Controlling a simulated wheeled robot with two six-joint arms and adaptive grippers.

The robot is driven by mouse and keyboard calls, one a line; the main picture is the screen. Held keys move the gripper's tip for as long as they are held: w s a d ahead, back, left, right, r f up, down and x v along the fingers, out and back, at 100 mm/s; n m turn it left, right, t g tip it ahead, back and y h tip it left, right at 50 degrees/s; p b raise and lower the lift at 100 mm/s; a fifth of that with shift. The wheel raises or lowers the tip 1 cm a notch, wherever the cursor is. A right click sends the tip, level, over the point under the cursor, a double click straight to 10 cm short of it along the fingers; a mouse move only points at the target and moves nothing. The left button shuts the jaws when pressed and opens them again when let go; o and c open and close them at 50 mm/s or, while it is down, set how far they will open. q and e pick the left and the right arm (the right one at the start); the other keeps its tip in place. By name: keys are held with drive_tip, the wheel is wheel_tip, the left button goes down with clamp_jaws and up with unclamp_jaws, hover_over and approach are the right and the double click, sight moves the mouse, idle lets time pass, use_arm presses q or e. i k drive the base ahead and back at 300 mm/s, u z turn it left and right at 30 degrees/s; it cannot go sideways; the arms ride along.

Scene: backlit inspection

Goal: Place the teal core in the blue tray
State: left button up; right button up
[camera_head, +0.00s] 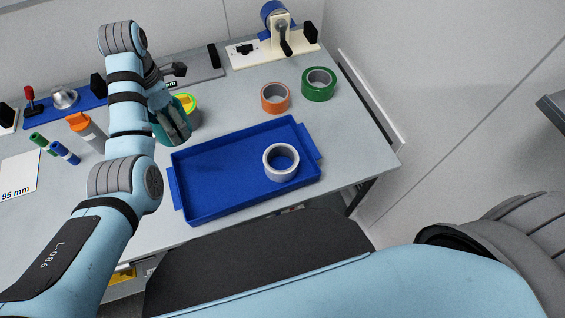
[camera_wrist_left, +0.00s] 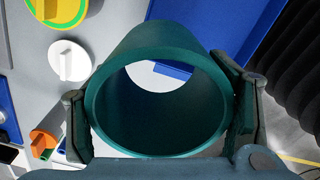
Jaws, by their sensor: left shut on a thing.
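The teal core (camera_head: 159,133) is a hollow open tube. Part of the tray (camera_wrist_left: 290,20) shows at the upper right of the wrist view. My right gripper is out of view.
An orange tape roll (camera_head: 275,98) and a green tape roll (camera_head: 319,84) stand beyond the tray. Fixtures line the back edge. Most of the tray floor is bare.

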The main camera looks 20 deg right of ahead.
sight(238, 173)
drive_tip(key=z, duration=2.4)
drive_tip(key=k, duration=1.9)
drive_tip(key=u, duration=0.6)
drive_tip(key=i, duration=1)
drive_tip(key=z, duration=0.55)
